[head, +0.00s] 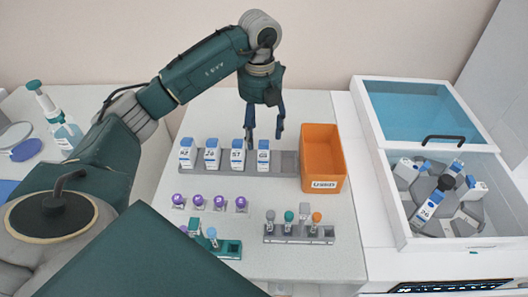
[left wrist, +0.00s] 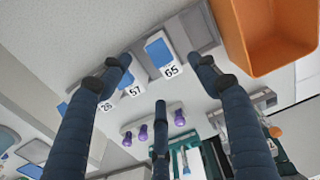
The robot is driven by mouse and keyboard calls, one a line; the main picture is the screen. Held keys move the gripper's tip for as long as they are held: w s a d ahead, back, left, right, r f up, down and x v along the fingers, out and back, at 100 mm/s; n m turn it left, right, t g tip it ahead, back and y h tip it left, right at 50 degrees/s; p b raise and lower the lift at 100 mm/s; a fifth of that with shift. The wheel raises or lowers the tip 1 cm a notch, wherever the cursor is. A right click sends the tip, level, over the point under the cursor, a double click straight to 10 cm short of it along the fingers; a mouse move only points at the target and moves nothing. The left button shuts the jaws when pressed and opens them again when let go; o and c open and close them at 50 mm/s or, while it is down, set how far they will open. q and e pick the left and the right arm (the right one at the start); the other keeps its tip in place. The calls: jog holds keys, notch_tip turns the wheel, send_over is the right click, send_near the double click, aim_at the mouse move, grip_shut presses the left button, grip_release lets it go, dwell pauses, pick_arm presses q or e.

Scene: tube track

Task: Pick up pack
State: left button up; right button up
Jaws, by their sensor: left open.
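Several white packs with blue tops and printed numbers stand upright in a row on a grey rack (head: 284,161). The rightmost pack (head: 263,155) reads 65 in the left wrist view (left wrist: 160,52). Beside it is pack 57 (head: 237,154), then two more packs to the left (head: 212,155) (head: 187,153). My left gripper (head: 265,134) is open and empty, pointing down just above pack 65. In the left wrist view its fingers (left wrist: 160,78) are spread apart, with pack 65 showing between them. My right gripper is not in view.
An orange bin (head: 323,184) stands right of the rack. Purple-capped vials (head: 219,203), a green rack (head: 228,248) and a grey tube rack (head: 299,239) lie in front. A centrifuge-like machine (head: 368,130) with an open lid stands at right. A dispenser bottle (head: 66,133) is at left.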

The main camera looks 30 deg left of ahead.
aim_at(261, 150)
pick_arm(q)
notch_tip(261, 150, down, 2)
jog(key=shift+a+f+p, duration=0.15)
jog(key=shift+f+p, duration=0.15)
jog(key=shift+f, duration=0.05)
jog(key=f+p, duration=0.1)
jog(key=f, duration=0.1)
jog(key=f+p, duration=0.1)
jog(key=f, duration=0.1)
jog(key=shift+s+d+f, duration=0.15)
jog(key=shift+d, duration=0.05)
jog(key=shift+f, duration=0.25)
jog(key=shift+a+f, duration=0.1)
jog(key=shift+c, duration=0.5)
jog(key=c, duration=1.3)
jog(key=shift+c, duration=0.2)
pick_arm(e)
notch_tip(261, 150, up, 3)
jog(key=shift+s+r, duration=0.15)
